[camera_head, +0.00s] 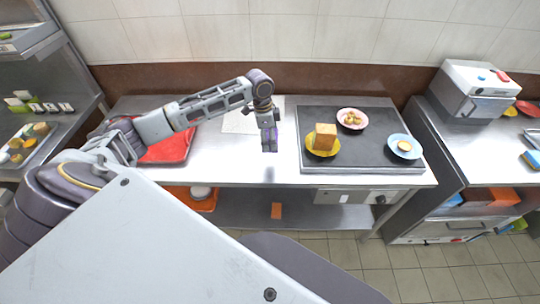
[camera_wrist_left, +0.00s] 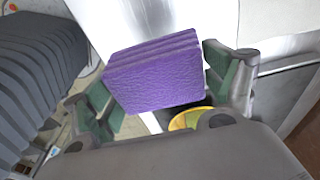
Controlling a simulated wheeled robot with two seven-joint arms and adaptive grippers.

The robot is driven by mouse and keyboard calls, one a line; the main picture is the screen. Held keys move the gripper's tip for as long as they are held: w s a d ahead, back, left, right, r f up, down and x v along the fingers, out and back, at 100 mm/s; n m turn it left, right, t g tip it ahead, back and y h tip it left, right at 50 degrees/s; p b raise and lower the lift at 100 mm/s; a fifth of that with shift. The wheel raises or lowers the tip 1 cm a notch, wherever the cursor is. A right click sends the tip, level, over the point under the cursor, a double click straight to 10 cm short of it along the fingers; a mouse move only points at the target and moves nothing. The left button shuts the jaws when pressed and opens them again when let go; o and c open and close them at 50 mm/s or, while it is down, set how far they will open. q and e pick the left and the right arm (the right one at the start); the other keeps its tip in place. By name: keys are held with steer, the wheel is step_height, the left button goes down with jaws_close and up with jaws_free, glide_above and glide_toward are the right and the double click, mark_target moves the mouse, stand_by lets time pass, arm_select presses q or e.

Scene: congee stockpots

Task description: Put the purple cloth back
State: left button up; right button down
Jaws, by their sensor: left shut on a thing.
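The purple cloth (camera_wrist_left: 155,75) is a thick folded block, large in the left wrist view. It sits between the green-padded fingers of my left gripper (camera_head: 269,143), which is shut on it. In the head view only a small purple part of the cloth (camera_head: 272,138) shows at the fingers. The gripper points down over the steel counter (camera_head: 240,165), left of the dark griddle. I cannot tell the exact gap between cloth and counter. My right gripper is not in view.
The dark griddle (camera_head: 380,155) holds a yellow plate (camera_head: 318,152) with a brown block, a pink plate (camera_head: 352,128) and a light blue plate (camera_head: 411,154). A red tray (camera_head: 170,151) lies left. A pale sheet (camera_head: 238,123) lies behind my arm. The counter's front middle is clear.

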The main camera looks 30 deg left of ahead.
arm_select(q)
steer(key=shift+f, duration=2.6)
steer(key=shift+f, duration=0.1)
steer(key=shift+f, duration=1.75)
steer(key=shift+f, duration=0.1)
steer(key=o, duration=0.9)
steer(key=shift+c, duration=0.2)
steer(key=shift+s+a+r, duration=0.15)
steer(key=shift+a+r, duration=0.1)
steer(key=shift+r, duration=1.75)
steer(key=shift+s+a+r, duration=0.2)
steer(key=shift+a+r, duration=0.1)
steer(key=shift+r, duration=1.75)
steer(key=shift+s+a+r, duration=0.15)
steer(key=shift+a+r, duration=0.1)
steer(key=shift+r, duration=1.75)
